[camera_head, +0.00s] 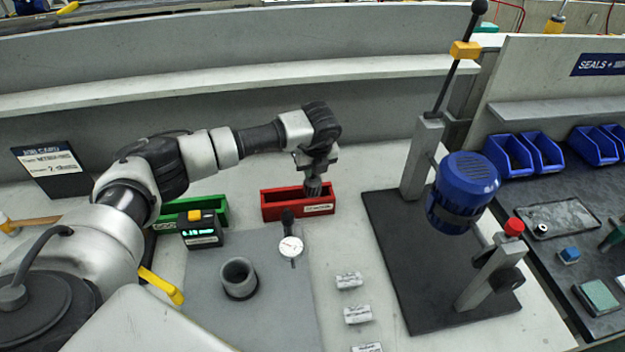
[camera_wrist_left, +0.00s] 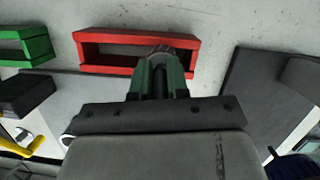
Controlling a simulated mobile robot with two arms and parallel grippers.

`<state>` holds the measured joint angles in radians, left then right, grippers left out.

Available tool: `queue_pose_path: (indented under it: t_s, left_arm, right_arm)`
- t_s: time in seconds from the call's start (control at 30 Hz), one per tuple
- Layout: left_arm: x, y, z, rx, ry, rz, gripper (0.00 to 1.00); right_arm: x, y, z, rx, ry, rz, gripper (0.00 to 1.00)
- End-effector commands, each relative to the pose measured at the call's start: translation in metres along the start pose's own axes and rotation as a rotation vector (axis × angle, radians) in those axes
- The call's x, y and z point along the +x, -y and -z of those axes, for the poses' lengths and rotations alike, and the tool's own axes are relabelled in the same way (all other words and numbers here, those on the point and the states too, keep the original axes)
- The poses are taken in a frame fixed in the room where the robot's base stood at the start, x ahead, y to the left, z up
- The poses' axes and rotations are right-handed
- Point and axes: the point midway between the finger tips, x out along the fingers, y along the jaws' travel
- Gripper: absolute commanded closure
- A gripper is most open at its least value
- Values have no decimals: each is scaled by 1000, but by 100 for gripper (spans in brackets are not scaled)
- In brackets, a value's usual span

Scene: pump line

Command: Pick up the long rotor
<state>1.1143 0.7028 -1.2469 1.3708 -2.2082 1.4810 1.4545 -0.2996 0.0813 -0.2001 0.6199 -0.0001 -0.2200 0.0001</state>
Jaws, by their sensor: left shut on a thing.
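My left gripper (camera_head: 315,172) points down over the red bin (camera_head: 270,208) and is shut on a dark grey, ribbed cylindrical rotor (camera_head: 313,188). The rotor is at the bin's right part, its lower end hidden behind the bin's front wall. In the left wrist view the two green fingers (camera_wrist_left: 162,74) close around the rotor's grey round top (camera_wrist_left: 163,50), by the right end of the red bin (camera_wrist_left: 110,70). I cannot tell the rotor's full length or whether it touches the bin floor. My right gripper is not in view.
A green bin (camera_head: 212,213) and a digital readout (camera_head: 200,232) stand left of the red bin. A dial gauge (camera_head: 291,246) and a grey hollow cylinder (camera_head: 239,280) are on the grey mat (camera_head: 280,318). The blue-headed press stand (camera_head: 465,190) rises on the right.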

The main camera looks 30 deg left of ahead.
Motion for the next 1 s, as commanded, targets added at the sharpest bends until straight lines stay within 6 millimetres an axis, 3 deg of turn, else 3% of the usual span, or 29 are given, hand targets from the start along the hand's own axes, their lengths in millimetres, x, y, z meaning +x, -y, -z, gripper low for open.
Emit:
queue_pose_path:
  t_s: [0.17,0.4,0.8,1.0]
  left_arm:
    - [-7,1,-3,-2,4,4,100]
    - [-42,2,-12,0,5,7,100]
    - [-106,55,36,2,3,8,100]
    - [-126,69,49,0,2,5,100]
  right_arm:
    - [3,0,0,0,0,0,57]
    - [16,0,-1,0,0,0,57]
    - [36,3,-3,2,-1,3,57]
    - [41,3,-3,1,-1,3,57]
